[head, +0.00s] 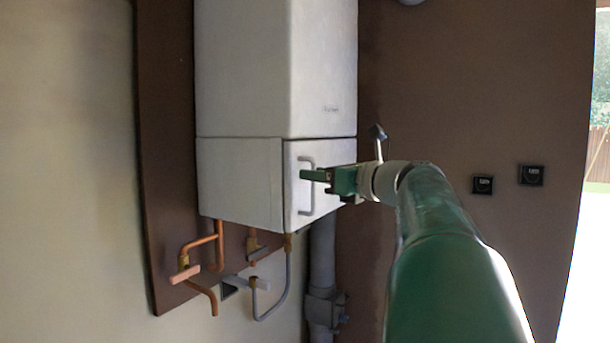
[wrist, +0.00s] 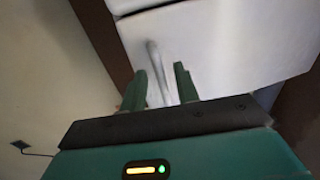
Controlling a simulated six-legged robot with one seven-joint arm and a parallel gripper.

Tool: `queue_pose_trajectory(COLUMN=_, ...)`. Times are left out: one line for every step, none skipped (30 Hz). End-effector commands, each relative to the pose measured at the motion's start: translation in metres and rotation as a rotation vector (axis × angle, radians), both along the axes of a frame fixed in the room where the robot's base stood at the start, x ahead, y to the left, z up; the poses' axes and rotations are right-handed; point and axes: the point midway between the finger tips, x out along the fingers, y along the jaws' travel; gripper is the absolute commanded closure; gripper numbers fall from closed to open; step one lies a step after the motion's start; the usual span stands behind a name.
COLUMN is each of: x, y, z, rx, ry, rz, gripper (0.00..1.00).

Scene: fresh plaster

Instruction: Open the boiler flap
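The boiler flap (head: 294,212) is the white lower front panel of the boiler and looks shut. It carries a grey vertical bar handle (head: 310,205). My gripper (head: 309,175) is at the handle's mid-height in the head view. In the wrist view my gripper (wrist: 162,74) has its two green fingers apart, with the handle (wrist: 156,58) running between them. A gap shows on both sides of the bar, narrower on the left. The flap (wrist: 225,40) fills the upper part of the wrist view. Whether either finger touches the bar I cannot tell.
The white boiler body (head: 265,70) is above the flap on a brown board (head: 165,150). Copper pipes (head: 205,240) with valves and a grey drain pipe (head: 322,255) are below. Two black sockets (head: 531,175) are on the brown wall at right. A bright opening is at the far right.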

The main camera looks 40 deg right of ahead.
Motion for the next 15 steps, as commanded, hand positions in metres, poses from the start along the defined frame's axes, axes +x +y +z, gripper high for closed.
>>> queue_pose_trajectory(x=-0.0002, y=-0.0006, z=-0.0002, rx=0.0, ry=0.0, rz=-0.001, gripper=0.69)
queue_pose_trajectory(x=-0.0003, y=-0.0007, z=-0.0002, rx=0.0, ry=0.0, rz=-0.001, gripper=0.69)
queue_pose_trajectory(x=-0.0004, y=-0.0007, z=-0.0002, rx=0.0, ry=0.0, rz=-0.001, gripper=0.69)
queue_pose_trajectory(x=-0.0004, y=-0.0007, z=-0.0002, rx=0.0, ry=0.0, rz=-0.001, gripper=0.69)
queue_pose_trajectory(x=-0.0004, y=-0.0007, z=-0.0002, rx=0.0, ry=0.0, rz=-0.001, gripper=0.69)
queue_pose_trajectory(x=-0.0005, y=-0.0007, z=-0.0003, rx=0.0, ry=0.0, rz=-0.001, gripper=0.77)
queue_pose_trajectory(x=-0.0005, y=-0.0007, z=-0.0003, rx=0.0, ry=0.0, rz=-0.001, gripper=0.83)
queue_pose_trajectory(x=-0.0005, y=-0.0007, z=-0.0003, rx=0.0, ry=0.0, rz=-0.001, gripper=0.89)
queue_pose_trajectory(x=-0.0005, y=-0.0007, z=-0.0003, rx=0.0, ry=0.0, rz=-0.001, gripper=0.96)
queue_pose_trajectory(x=-0.0005, y=-0.0007, z=-0.0003, rx=0.0, ry=0.0, rz=-0.001, gripper=1.0)
queue_pose_trajectory(x=-0.0005, y=-0.0007, z=-0.0004, rx=0.0, ry=0.0, rz=-0.001, gripper=1.0)
queue_pose_trajectory(x=-0.0005, y=-0.0007, z=-0.0004, rx=0.001, ry=0.001, rz=-0.001, gripper=1.0)
queue_pose_trajectory(x=-0.0005, y=-0.0007, z=-0.0004, rx=0.001, ry=0.001, rz=-0.001, gripper=1.0)
queue_pose_trajectory(x=-0.0005, y=-0.0007, z=-0.0004, rx=0.001, ry=0.001, rz=-0.001, gripper=1.0)
queue_pose_trajectory(x=-0.0005, y=-0.0006, z=-0.0005, rx=0.001, ry=0.001, rz=-0.001, gripper=1.0)
